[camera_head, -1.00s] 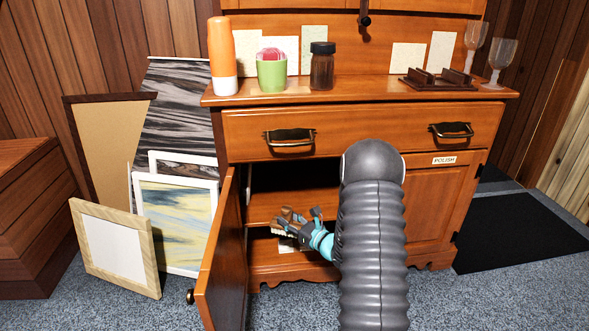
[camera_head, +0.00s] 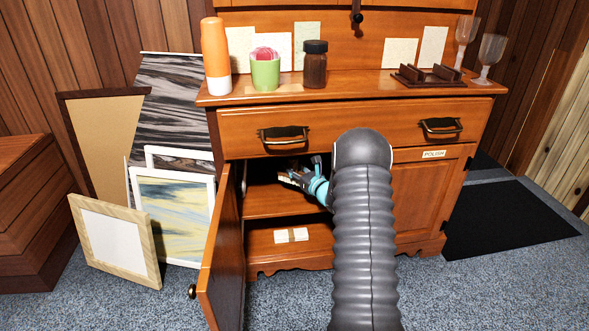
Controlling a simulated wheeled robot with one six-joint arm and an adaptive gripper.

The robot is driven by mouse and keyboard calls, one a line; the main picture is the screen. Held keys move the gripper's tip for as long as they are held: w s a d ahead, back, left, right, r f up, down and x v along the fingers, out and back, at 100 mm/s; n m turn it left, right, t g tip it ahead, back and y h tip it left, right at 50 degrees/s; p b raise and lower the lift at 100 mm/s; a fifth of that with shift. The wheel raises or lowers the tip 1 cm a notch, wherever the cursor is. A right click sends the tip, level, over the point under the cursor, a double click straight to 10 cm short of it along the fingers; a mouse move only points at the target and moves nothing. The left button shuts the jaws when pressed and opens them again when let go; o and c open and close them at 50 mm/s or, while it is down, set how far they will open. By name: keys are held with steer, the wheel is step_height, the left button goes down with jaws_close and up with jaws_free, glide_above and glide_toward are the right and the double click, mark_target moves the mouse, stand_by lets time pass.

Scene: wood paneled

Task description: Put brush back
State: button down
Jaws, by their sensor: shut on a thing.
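A small brush (camera_head: 290,177), pale brown and partly hidden by the fingers, is in my gripper (camera_head: 301,178). My gripper is shut on it. The gripper is in the open left compartment of the wooden cabinet (camera_head: 262,203), just above the middle shelf. I cannot tell whether the brush touches the shelf. The left cabinet door (camera_head: 222,262) stands open toward the front. My grey arm hides the right part of the opening.
A pale card (camera_head: 291,235) lies in the lower part of the compartment. The drawer (camera_head: 350,133) above is closed. The right door (camera_head: 430,200) is closed and carries a "POLISH" label (camera_head: 433,154). An orange bottle (camera_head: 216,55), green pot (camera_head: 265,70), brown jar (camera_head: 315,64) and glasses (camera_head: 490,55) stand on top.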

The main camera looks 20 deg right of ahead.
mark_target(294, 181)
steer(key=shift+w+f+b, duration=0.1)
steer(key=shift+f+b, duration=0.95)
steer(key=shift+f, duration=1.7)
steer(key=shift+f+b, duration=1)
steer(key=shift+f, duration=0.15)
steer(key=shift+f+b, duration=0.35)
steer(key=shift+b, duration=0.05)
steer(key=shift+c, duration=1.8)
jaws_free()
steer(key=v, duration=1.2)
